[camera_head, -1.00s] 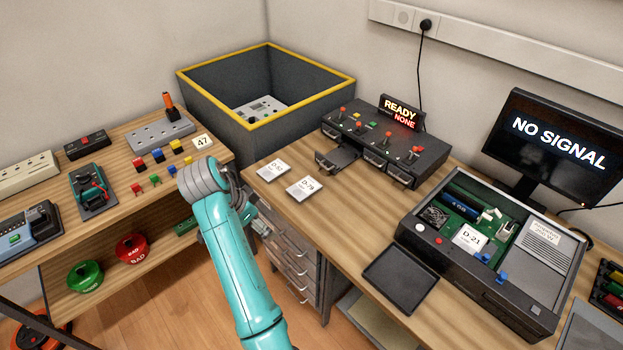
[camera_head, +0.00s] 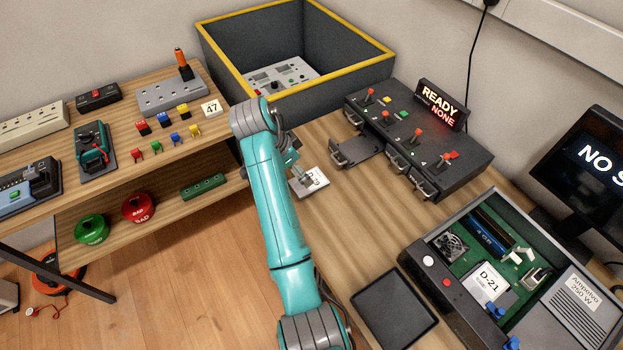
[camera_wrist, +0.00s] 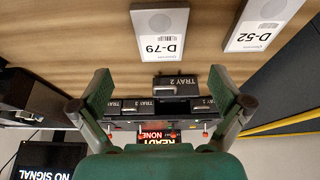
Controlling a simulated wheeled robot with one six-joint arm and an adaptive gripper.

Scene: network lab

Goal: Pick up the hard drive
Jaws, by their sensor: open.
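Two flat labelled hard drives lie on the wooden desk. The D-79 drive (camera_wrist: 160,35) is near the middle top of the wrist view, and the D-52 drive (camera_wrist: 265,24) is to its right. In the head view one drive (camera_head: 313,184) shows beside my gripper (camera_head: 292,163), which partly covers it; the other is hidden by my arm. A third drive, D-21 (camera_head: 487,283), sits inside the open computer case (camera_head: 592,300). In the wrist view my gripper (camera_wrist: 160,74) is open, its fingers wide apart with nothing held between them.
A black dock (camera_head: 425,150) with a READY/NONE sign (camera_head: 441,105) stands behind the drives, with one tray (camera_head: 356,150) pulled out. A dark flat tray (camera_head: 394,308) lies at the desk front. A yellow-rimmed bin (camera_head: 222,62) stands at the back. The mid desk is clear.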

